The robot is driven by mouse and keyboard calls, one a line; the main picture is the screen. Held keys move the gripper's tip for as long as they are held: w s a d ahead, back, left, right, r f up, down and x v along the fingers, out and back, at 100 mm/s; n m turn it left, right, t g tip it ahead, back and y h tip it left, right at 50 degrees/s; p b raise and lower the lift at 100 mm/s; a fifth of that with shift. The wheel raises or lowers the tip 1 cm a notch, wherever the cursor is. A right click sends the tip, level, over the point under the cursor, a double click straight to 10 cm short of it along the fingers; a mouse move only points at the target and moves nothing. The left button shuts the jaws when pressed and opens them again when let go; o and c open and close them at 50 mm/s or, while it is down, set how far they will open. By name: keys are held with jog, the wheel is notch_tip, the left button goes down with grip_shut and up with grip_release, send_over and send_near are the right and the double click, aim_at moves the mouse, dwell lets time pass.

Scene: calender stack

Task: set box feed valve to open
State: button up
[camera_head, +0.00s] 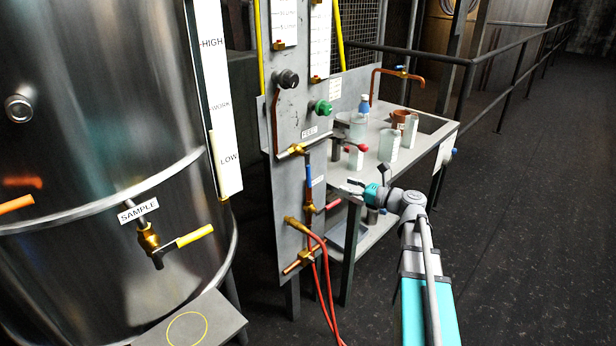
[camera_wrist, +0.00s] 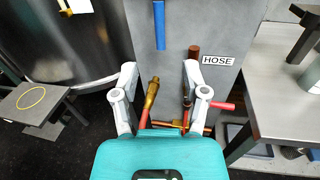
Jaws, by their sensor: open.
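A grey upright panel (camera_head: 290,230) carries the pipework. A label that seems to read FEED (camera_head: 310,132) sits above a brass valve fitting (camera_head: 295,150); I cannot read "box" on it. A blue handle (camera_head: 309,175) hangs down below this fitting, and shows at the top of the wrist view (camera_wrist: 159,25). My gripper (camera_head: 352,187) is open and empty, right of the panel in the head view. In the wrist view its fingers (camera_wrist: 160,80) stand apart before the panel, below the blue handle. Whether they touch anything is unclear.
A HOSE label (camera_wrist: 217,60) sits above a red handle (camera_wrist: 221,105). Red hoses (camera_head: 322,265) hang from the lower panel. A table (camera_head: 425,143) with several vessels stands at the right. A steel tank (camera_head: 100,120) with a yellow-handled SAMPLE valve (camera_head: 195,236) is at the left.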

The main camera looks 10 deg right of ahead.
jog(key=shift+w+a, duration=0.1)
send_over(309, 188)
jog(key=w, duration=0.1)
dwell(1.0)
grip_shut()
dwell(0.3)
